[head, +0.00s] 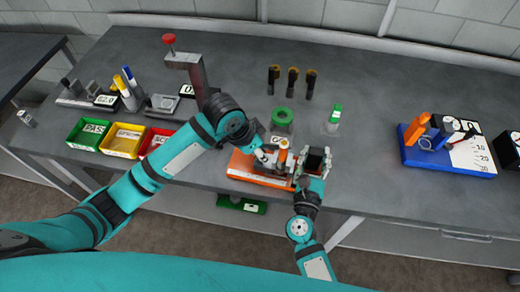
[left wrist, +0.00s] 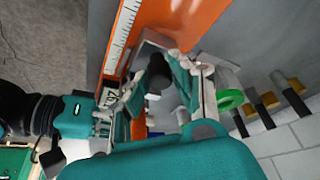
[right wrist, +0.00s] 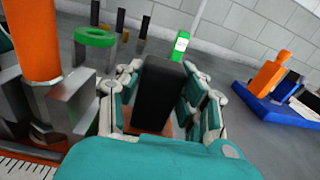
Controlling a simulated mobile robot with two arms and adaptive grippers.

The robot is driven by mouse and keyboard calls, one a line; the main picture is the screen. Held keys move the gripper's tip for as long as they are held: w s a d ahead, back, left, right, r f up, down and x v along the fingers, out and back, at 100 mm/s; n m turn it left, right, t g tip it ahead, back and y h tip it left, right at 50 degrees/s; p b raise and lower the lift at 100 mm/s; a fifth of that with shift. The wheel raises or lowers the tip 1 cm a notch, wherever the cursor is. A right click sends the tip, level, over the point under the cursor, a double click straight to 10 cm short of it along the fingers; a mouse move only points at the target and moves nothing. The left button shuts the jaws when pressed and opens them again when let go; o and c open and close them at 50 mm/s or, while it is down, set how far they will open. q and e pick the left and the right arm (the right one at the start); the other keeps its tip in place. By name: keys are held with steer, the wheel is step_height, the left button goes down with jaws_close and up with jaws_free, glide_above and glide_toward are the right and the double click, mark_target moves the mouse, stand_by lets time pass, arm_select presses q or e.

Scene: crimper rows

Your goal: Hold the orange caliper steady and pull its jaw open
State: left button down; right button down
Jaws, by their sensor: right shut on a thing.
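The orange caliper (head: 240,166) lies along the front edge of the table. It has a long orange body with a white scale (left wrist: 122,35), grey metal jaws and an orange upright post (right wrist: 32,40). My right gripper (head: 312,165) is shut on a black block (right wrist: 155,90) at the caliper's right end; it has orange beneath it. My left gripper (head: 270,156) is at the caliper's middle, close beside the right one. In the left wrist view its fingers stand apart around a dark cylinder (left wrist: 158,75) and grey metal. Contact there is hidden.
A green ring (head: 283,116) and a green-capped bottle (head: 334,117) stand just behind the caliper. A blue tray (head: 478,171) with an orange tool is at right. Green, yellow and red bins (head: 125,140) and a red-knobbed stand (head: 185,62) are at left. Dark posts stand behind.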

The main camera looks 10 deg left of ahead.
arm_select(q)
steer(key=shift+w+a, duration=0.15)
steer(key=shift+a, duration=1.15)
arm_select(e)
steer(key=shift+d, duration=0.1)
arm_select(q)
steer(key=c, duration=1.4)
jaws_free()
steer(key=v, duration=1.2)
steer(key=shift+d, duration=0.1)
arm_select(e)
steer(key=c, duration=0.7)
jaws_free()
steer(key=shift+c, duration=0.2)
